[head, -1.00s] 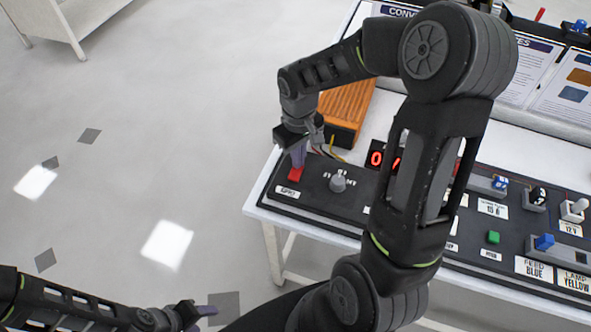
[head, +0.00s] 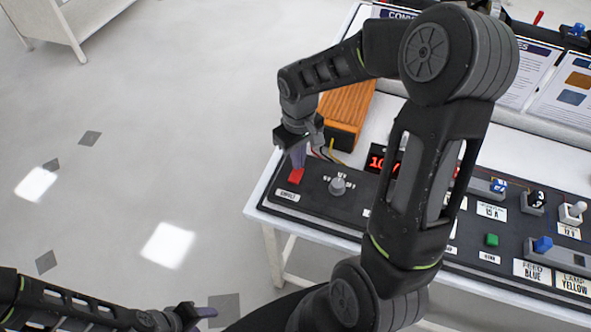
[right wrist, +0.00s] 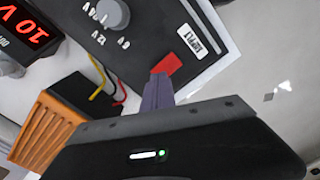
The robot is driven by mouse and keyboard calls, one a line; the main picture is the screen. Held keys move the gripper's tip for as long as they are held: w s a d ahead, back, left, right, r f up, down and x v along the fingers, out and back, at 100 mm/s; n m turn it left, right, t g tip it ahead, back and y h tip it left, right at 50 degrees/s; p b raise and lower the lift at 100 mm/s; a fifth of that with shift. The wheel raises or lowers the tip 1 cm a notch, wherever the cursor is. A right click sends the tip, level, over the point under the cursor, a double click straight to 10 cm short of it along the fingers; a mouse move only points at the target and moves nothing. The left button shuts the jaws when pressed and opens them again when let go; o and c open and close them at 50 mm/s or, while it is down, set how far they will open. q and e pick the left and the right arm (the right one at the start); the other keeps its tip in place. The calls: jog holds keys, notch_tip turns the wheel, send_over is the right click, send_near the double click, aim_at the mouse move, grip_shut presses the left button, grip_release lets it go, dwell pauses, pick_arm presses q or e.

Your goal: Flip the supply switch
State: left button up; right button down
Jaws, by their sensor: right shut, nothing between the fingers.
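The supply switch (head: 296,176) is a red rocker at the left end of the dark panel, above a white label reading SUPPLY (head: 288,195). It also shows in the right wrist view (right wrist: 172,65). My right gripper (head: 298,164) is shut and empty, pointing down at the switch. In the right wrist view its fingertips (right wrist: 158,80) meet the switch's edge; I cannot tell whether they touch it. My left gripper (head: 200,312) is low at the left, away from the panel, and its jaw opening is unclear.
A grey knob (head: 338,186) stands right of the switch. Behind are an orange ribbed box (head: 345,108) with wires and a red display, reading 10 V in the right wrist view (right wrist: 25,35). My right arm hides part of the panel. Open floor lies left of the table.

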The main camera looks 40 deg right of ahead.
jog(key=shift+r+p, duration=1.65)
jog(key=shift+r, duration=0.95)
